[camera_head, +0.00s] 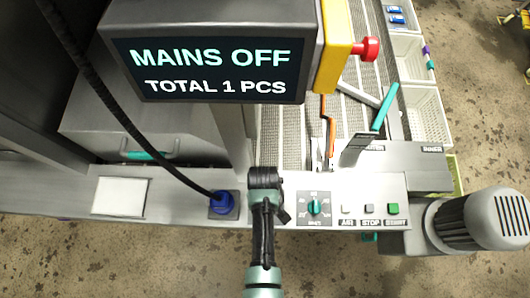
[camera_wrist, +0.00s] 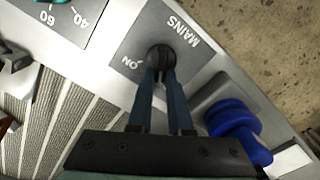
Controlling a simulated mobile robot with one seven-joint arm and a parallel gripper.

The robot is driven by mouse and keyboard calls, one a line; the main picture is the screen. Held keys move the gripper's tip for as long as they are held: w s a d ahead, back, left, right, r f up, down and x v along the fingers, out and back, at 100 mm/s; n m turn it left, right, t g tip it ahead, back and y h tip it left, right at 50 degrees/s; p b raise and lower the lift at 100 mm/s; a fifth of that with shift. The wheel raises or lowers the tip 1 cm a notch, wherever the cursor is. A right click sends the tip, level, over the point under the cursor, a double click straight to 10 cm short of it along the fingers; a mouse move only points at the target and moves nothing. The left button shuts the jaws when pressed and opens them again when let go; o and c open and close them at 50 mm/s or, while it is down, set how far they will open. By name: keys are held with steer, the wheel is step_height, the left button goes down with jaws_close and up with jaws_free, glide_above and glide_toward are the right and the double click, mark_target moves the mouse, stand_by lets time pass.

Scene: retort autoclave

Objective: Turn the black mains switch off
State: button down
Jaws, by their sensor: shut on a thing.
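The black mains switch (camera_wrist: 160,55) sits on a grey plate marked MAINS and ON in the wrist view. The two blue fingers of my gripper (camera_wrist: 161,74) are shut on its knob. Any OFF mark is hidden, and I cannot clearly tell where the knob points. In the head view my gripper (camera_head: 264,184) stands over the panel and hides the switch. The display (camera_head: 208,72) above reads MAINS OFF and TOTAL 1 PCS.
A blue plug (camera_head: 222,202) with a black cable is left of my gripper. A teal dial (camera_head: 314,207) and the AIR, STOP and START buttons (camera_head: 369,209) are to the right. A red button on a yellow box (camera_head: 335,50) juts out beside the display.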

steer(key=shift+a+n, duration=0.15)
steer(key=shift+n, duration=0.95)
steer(key=c, duration=0.8)
jaws_free()
steer(key=shift+c, duration=0.2)
steer(key=shift+r, duration=0.1)
step_height(320, 180, up, 13)
